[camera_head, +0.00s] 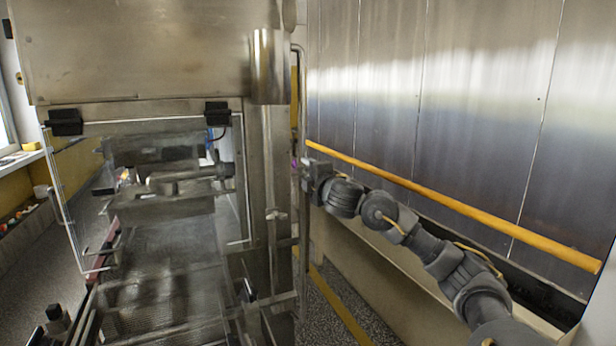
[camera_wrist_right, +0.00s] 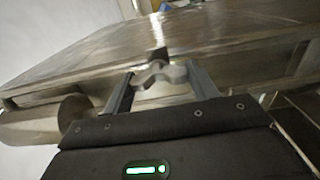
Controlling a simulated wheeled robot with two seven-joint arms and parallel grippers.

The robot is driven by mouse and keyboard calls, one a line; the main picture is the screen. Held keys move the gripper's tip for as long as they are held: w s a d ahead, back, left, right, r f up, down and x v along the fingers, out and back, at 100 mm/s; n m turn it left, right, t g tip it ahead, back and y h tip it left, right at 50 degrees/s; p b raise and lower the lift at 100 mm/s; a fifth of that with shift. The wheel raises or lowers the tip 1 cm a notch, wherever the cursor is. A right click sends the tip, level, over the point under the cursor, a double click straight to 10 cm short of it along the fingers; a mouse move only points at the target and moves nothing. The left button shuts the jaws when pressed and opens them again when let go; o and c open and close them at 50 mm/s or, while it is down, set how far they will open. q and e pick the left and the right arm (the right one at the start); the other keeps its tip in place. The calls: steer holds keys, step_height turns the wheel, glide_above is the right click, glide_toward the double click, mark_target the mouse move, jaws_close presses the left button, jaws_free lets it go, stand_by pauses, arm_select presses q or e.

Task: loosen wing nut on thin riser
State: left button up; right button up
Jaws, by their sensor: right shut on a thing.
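The wing nut (camera_wrist_right: 160,76) is a grey metal piece with two rounded wings, in the middle of the right wrist view. My right gripper (camera_wrist_right: 158,82) has its two fingers on either side of it and is shut on it. A short dark piece (camera_wrist_right: 157,54) shows just behind the nut. In the head view my right gripper (camera_head: 308,172) is at the thin riser (camera_head: 301,100), a slim upright pipe right of the machine's post. The nut is hidden there behind the gripper. My left gripper is not in view.
The enrober (camera_head: 170,230) with its mesh belt (camera_head: 165,295) and clear hinged guard stands at left. A steel-panelled wall (camera_head: 470,120) with a yellow rail (camera_head: 450,205) runs close behind my right arm. A small light fitting (camera_head: 275,214) sits on the post.

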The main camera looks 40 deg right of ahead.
steer(key=shift+f, duration=0.15)
steer(key=o, duration=1)
steer(key=shift+s, duration=0.1)
steer(key=v, duration=1)
steer(key=shift+s+a, duration=0.15)
steer(key=shift+s, duration=0.2)
steer(key=shift+w, duration=0.1)
steer(key=x, duration=1.1)
